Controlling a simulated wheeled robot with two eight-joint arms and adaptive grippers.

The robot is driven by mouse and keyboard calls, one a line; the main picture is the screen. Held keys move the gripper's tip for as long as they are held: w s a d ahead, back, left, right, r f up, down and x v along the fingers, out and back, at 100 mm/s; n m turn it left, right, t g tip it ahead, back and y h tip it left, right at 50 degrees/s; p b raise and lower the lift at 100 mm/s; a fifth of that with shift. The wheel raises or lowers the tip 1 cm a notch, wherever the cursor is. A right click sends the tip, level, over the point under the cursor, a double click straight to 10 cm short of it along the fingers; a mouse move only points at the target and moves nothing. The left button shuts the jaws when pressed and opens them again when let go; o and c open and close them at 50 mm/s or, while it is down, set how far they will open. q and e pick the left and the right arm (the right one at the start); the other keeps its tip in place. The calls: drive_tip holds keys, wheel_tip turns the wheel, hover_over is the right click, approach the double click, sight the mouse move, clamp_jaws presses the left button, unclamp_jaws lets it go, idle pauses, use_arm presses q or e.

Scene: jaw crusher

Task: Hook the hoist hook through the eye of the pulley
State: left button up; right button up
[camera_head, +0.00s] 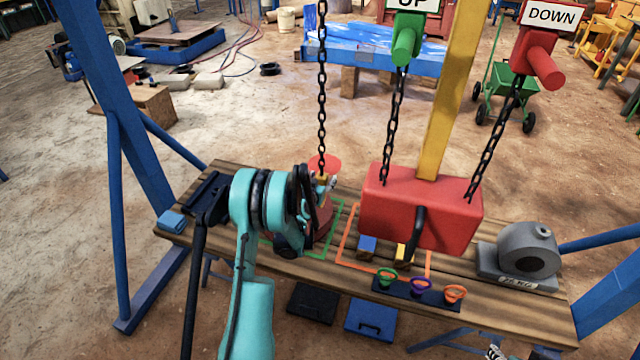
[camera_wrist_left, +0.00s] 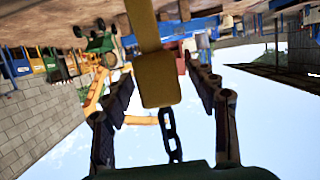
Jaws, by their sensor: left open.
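The hoist chain (camera_head: 322,90) hangs down to a yellow hook block (camera_head: 322,180). In the left wrist view the yellow block (camera_wrist_left: 158,80) sits between my spread fingers, with the chain (camera_wrist_left: 170,135) running from it toward the wrist. A yellow bar, seemingly the hook's shank, extends from the block's other side; its tip is out of that view. My left gripper (camera_head: 318,196) is open around the block; contact cannot be told. A red part (camera_head: 323,163), possibly the pulley, shows behind the gripper. Its eye is hidden.
A grey weight (camera_head: 525,250) stands at the right. Small coloured rings sit on a dark strip (camera_head: 440,296) at the front. Green and orange outlines mark the bench top. A blue post rises at the left.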

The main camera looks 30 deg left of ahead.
use_arm(q)
clamp_jaws()
drive_tip(key=s+a+r, duration=0.1)
drive_tip(key=s+a, duration=0.7)
drive_tip(key=s, duration=0.5)
drive_tip(key=shift+s+r, duration=0.25)
idle(2.0)
idle(0.4)
drive_tip(key=x, duration=0.4)
drive_tip(key=shift+w+a+r, duration=0.15)
drive_tip(key=shift+w+r, duration=0.2)
idle(0.3)
drive_tip(key=w, duration=0.3)
drive_tip(key=shift+w+a+r, duration=0.1)
drive_tip(key=shift+w+a, duration=0.05)
drive_tip(key=shift+a, duration=0.25)
idle(0.4)
drive_tip(key=shift+w+r, duration=0.1)
